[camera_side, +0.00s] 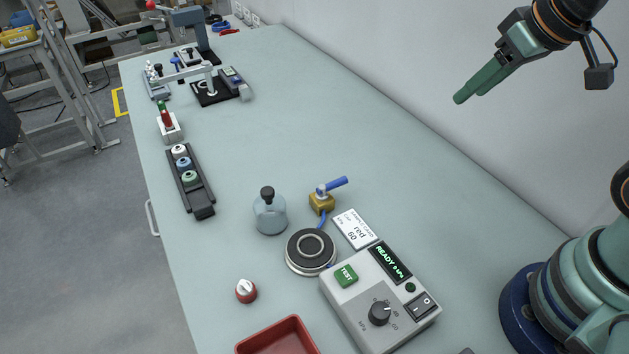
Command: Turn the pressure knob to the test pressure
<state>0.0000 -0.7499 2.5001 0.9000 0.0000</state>
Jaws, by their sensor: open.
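The black pressure knob (379,313) sits on the top face of the grey tester box (346,304), at the lower right of the table. A printed scale rings the knob. The tester's display (390,262) reads "READY 0" with a small unit after it. A green TEST button (346,275) is on the same face. My gripper (461,99) is open and empty, high at the upper right, well away from the knob.
A round black plate (311,251), a brass valve with blue handle (322,200) and a glass jar (270,212) stand near the tester. A red tray (278,338) and red-white cap (246,291) lie left. A rack (188,178) holds several caps. The table's middle is clear.

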